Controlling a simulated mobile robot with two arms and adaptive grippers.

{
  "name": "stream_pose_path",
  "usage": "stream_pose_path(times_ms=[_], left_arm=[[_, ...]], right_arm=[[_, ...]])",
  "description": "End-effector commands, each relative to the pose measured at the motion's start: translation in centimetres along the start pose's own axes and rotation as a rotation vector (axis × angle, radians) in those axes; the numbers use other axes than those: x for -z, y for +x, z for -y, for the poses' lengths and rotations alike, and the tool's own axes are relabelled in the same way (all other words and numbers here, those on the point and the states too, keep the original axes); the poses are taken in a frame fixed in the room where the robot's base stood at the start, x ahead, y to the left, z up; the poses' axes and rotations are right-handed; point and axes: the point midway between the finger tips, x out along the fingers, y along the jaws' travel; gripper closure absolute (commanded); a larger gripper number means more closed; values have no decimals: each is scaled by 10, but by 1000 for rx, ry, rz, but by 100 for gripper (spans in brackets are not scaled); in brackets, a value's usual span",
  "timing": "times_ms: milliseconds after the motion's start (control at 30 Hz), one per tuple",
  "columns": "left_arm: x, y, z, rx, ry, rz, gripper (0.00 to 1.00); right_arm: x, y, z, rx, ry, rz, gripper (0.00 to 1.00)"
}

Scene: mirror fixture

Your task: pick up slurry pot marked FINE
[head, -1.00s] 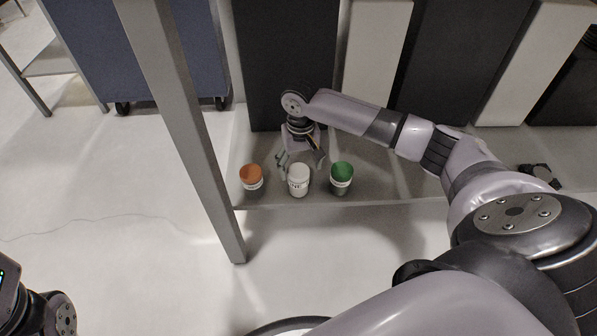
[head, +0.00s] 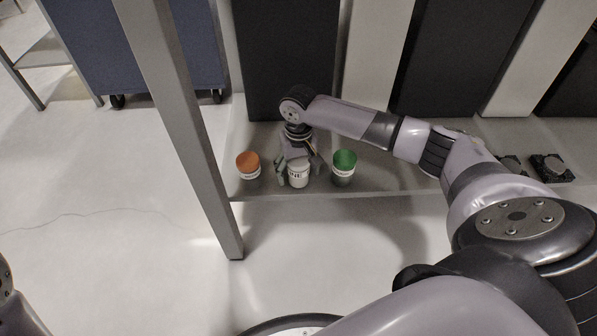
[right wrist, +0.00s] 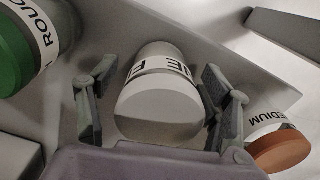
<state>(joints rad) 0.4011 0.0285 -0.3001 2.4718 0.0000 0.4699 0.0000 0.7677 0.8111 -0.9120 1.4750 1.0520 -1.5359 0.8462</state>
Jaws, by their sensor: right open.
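The white slurry pot (head: 299,177) stands upright on the grey shelf, the middle one of three pots. In the right wrist view the white-lidded pot (right wrist: 158,106) carries a partly visible label that reads like FINE. My right gripper (head: 299,167) is open, with one finger on each side of this pot. In the right wrist view the gripper (right wrist: 157,85) shows gaps between both fingers and the pot. My left gripper is not in view.
An orange-lidded pot (head: 248,163) marked MEDIUM and a green-lidded pot (head: 344,163) marked ROUGH stand close on either side. A grey post (head: 185,135) rises left of the shelf (head: 400,182). Dark parts (head: 552,168) lie at the shelf's right.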

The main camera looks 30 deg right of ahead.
Motion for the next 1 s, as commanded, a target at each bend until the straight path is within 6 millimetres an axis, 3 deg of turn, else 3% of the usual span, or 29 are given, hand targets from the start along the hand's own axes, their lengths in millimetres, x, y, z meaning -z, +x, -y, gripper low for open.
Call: stream_pose_path(times_ms=[100,1000], left_arm=[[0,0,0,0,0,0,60],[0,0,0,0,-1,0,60]], right_arm=[[0,-1,0,0,0,0,28],[0,0,0,-1,0,0,88]])
